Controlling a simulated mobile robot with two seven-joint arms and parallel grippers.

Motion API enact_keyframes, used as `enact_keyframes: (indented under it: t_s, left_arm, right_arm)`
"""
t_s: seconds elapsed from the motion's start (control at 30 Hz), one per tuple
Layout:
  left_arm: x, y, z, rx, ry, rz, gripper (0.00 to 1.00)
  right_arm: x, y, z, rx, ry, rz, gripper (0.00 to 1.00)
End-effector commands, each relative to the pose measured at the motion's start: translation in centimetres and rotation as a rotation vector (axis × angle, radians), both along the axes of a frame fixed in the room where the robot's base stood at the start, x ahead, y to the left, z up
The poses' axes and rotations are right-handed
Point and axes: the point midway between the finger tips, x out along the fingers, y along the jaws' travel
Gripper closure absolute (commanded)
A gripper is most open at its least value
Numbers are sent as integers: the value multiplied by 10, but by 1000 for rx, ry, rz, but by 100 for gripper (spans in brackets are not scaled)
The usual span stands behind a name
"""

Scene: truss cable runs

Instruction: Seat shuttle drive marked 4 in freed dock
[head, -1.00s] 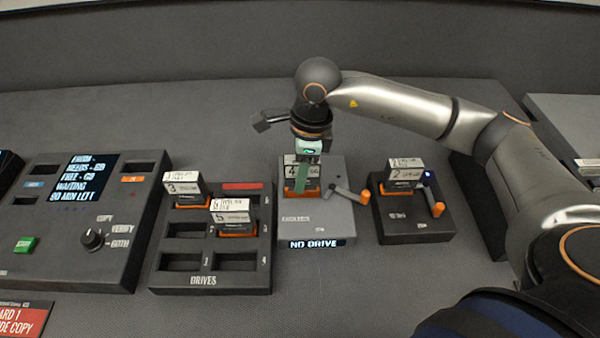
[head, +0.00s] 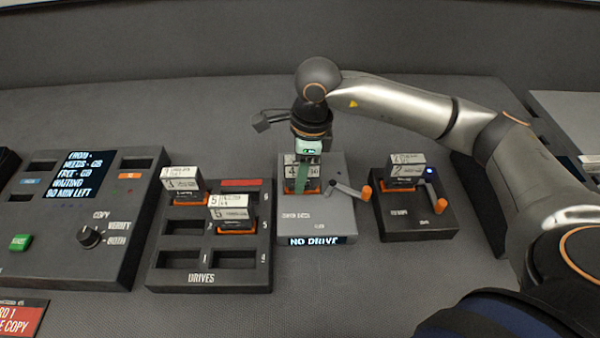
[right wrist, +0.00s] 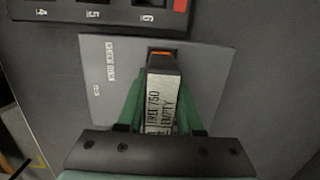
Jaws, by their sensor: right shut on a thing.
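The drive marked 4 (head: 291,174) stands upright at the grey dock (head: 315,223), at its rear left slot. An orange edge shows at its base. My right gripper (head: 303,178) is shut on it from above, its green fingers on both sides. In the right wrist view the drive (right wrist: 160,98) sits between the green fingers (right wrist: 163,105), its label reading "EMPTY". The dock's display (head: 318,241) reads "NO DRIVE". Its lever (head: 350,192) with an orange knob points right. I cannot tell how deep the drive sits. My left gripper is not in view.
A black dock (head: 415,220) at the right holds a drive marked 2 (head: 405,171) beside a blue light. The drives rack (head: 210,278) at the left holds two drives and has several empty slots. A control console (head: 75,250) stands further left.

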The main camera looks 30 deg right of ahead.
Motion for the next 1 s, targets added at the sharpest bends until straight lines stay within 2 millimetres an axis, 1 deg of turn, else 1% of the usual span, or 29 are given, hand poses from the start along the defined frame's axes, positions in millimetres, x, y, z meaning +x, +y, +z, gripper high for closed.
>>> enact_keyframes:
  t_s: [0.2, 0.23, 0.53, 0.7, 0.73, 0.9, 1.0]
  left_arm:
    - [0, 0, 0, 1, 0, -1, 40]
    - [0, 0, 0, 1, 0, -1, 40]
    - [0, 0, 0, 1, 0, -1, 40]
    - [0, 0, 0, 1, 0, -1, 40]
    - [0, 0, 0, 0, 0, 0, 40]
    - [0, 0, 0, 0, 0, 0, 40]
    - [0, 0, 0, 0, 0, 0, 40]
  right_arm:
    - [0, 0, 1, 1, -3, 0, 100]
    - [0, 0, 1, 1, -3, 0, 64]
    - [0, 0, 1, 0, -1, 0, 30]
    - [0, 0, 0, 0, 0, 0, 30]
    - [0, 0, 0, 0, 1, 0, 28]
    - [0, 0, 0, 0, 1, 0, 10]
    - [0, 0, 0, -1, 0, 0, 10]
